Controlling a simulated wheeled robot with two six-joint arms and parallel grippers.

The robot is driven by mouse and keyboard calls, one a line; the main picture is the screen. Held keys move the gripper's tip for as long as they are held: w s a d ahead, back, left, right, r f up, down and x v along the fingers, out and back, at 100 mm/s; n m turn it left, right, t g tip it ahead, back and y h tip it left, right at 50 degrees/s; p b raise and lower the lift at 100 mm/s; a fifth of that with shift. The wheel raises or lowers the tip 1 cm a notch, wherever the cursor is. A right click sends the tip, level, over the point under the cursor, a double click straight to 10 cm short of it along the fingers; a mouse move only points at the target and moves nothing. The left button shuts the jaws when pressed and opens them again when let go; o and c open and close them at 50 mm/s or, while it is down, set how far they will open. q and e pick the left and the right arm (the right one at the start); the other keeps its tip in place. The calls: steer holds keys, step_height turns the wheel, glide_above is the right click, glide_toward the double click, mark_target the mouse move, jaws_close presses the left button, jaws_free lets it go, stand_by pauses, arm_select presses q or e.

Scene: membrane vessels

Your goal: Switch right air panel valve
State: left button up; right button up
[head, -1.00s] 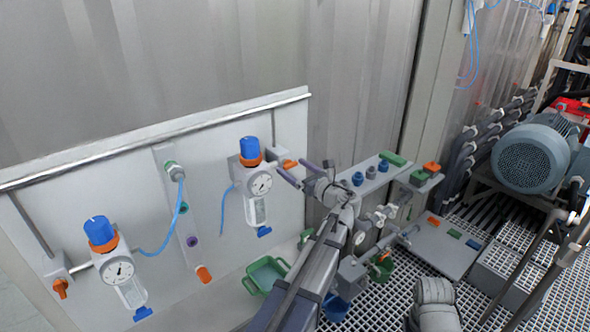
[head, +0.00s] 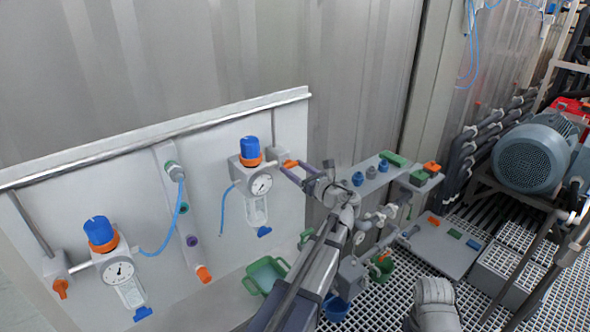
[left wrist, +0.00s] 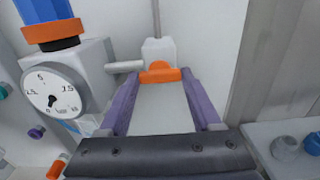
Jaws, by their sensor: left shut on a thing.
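The right air panel valve has an orange handle (head: 289,163), to the right of the right regulator (head: 254,180) with its blue knob and round gauge. In the left wrist view the handle (left wrist: 160,75) lies crosswise at the foot of a white valve body (left wrist: 158,50). My left gripper (head: 292,167) reaches it from the lower right. Its purple fingers, also seen in the left wrist view (left wrist: 160,82), are shut on the two ends of the handle. My right gripper is not in view.
The left regulator (head: 114,262) and another orange handle (head: 60,288) are further left on the panel. A blue hose (head: 170,235) hangs between the regulators. A green bin (head: 265,275) sits below. A shelf with blue and green parts (head: 375,172) stands right of my gripper.

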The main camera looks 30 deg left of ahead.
arm_select(q)
steer(key=n, duration=0.7)
steer(key=shift+n, duration=0.3)
steer(key=n, duration=0.4)
steer(key=shift+n, duration=2.1)
steer(key=o, duration=1.4)
steer(key=shift+v, duration=3.9)
